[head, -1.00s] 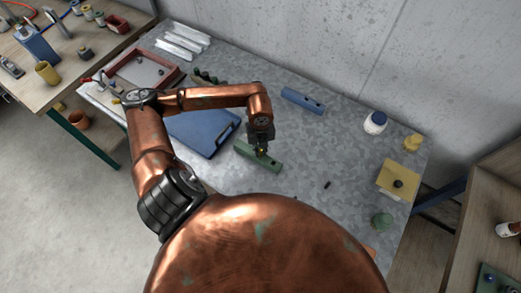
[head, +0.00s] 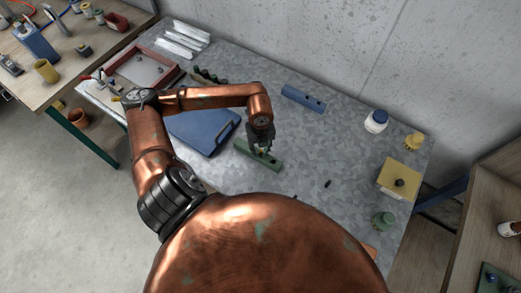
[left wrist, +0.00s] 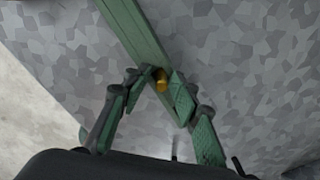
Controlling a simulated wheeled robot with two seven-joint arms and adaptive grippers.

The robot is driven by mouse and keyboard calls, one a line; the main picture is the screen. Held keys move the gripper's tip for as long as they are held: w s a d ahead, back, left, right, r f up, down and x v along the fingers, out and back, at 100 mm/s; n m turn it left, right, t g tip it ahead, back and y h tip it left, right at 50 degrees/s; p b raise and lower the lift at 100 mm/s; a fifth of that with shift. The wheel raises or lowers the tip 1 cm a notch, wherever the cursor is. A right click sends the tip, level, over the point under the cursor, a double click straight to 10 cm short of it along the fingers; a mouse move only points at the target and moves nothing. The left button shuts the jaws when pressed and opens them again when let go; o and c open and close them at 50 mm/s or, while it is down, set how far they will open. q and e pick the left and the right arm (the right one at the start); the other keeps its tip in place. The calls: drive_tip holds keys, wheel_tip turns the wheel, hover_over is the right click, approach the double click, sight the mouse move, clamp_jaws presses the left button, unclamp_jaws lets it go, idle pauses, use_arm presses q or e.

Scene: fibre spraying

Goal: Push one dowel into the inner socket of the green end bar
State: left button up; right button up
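The green end bar (head: 266,157) lies on the grey table, beside the blue case; it runs away at the top of the left wrist view (left wrist: 132,28). My left gripper (head: 263,153) is above the bar, pointing down. In the left wrist view, a short brass-coloured dowel (left wrist: 162,82) stands at the bar between the two fingertips. The fingers are a little apart, close on either side of the dowel, and look open. The socket under the dowel is hidden, so its depth cannot be told. My right gripper is not in view.
A blue case (head: 203,136) lies left of the bar, and a blue bar (head: 303,99) lies behind it. A small dark piece (head: 327,183) lies to the right.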

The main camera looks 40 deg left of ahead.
use_arm(q)
wheel_tip(320, 180, up, 12)
idle(0.6)
idle(0.5)
